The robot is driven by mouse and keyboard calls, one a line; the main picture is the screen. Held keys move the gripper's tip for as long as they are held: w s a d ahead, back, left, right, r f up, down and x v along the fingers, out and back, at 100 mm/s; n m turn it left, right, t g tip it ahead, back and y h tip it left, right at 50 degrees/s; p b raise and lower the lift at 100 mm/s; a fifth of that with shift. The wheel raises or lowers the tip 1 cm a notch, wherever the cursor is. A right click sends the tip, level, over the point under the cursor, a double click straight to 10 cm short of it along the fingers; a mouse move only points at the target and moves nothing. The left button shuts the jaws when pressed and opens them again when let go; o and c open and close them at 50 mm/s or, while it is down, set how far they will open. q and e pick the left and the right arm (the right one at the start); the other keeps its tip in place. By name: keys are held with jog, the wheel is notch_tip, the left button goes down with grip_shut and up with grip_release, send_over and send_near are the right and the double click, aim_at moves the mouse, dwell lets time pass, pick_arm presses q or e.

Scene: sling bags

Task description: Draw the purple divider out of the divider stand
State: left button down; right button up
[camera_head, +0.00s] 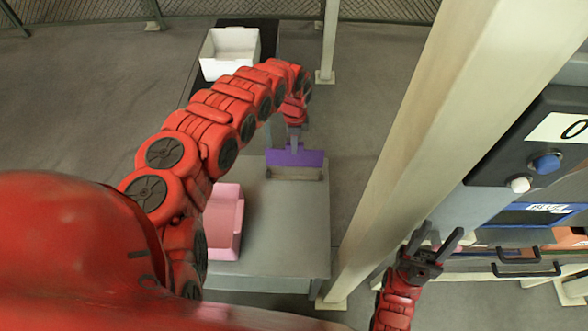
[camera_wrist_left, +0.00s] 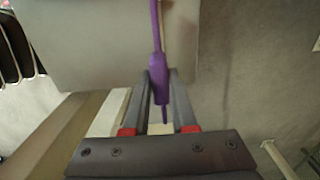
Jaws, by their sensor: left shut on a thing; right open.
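The purple divider (camera_head: 296,157) shows in the head view at the far end of the grey table, just above and behind the low grey-brown divider stand (camera_head: 294,174). Its lower edge meets the stand's outline, and I cannot tell whether it still sits in the slot. My left gripper (camera_head: 294,143) reaches down from above and is shut on the divider's top. In the left wrist view the purple divider (camera_wrist_left: 160,80) is edge-on between the two fingers (camera_wrist_left: 160,85). My right gripper (camera_head: 436,243) is open and empty at the lower right, away from the table.
A pink bin (camera_head: 226,222) stands on the left of the grey table (camera_head: 285,235), partly behind my left arm. A white bin (camera_head: 230,52) is at the back on a dark surface. A pale post (camera_head: 400,160) rises right of the table, with a button panel (camera_head: 540,150) beyond it.

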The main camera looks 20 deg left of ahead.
pick_arm(q)
jog(key=shift+r+p, duration=1.65)
jog(key=shift+r, duration=0.45)
jog(key=shift+f, duration=0.1)
